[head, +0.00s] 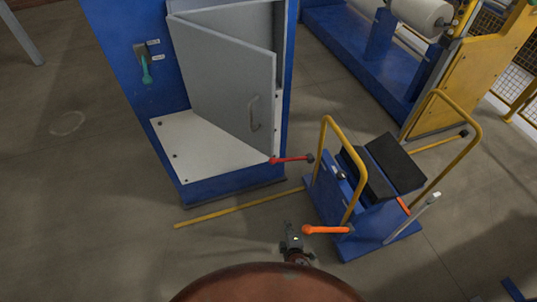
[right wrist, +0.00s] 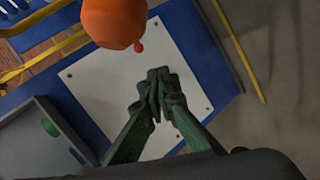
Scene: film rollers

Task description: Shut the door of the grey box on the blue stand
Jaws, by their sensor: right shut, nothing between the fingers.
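The grey box (head: 274,22) stands on the blue stand (head: 118,60), at the top of the head view. Its grey door (head: 222,75) hangs partly open and swung out over the white plate, with a handle (head: 254,113) near its free edge. My right gripper (head: 290,226) is low in the head view, below and apart from the door. In the right wrist view its dark green fingers (right wrist: 154,92) are shut and empty, seen against the white plate (right wrist: 187,72). A grey panelled part (right wrist: 45,135) shows at lower left there; I cannot tell whether it is the door.
A blue cart (head: 346,205) with yellow rails, a red lever (head: 290,159) and an orange lever (head: 326,230) stands right of my gripper. An orange knob (right wrist: 113,22) looms close in the wrist view. Floor left of the gripper is clear apart from a yellow strip (head: 238,208).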

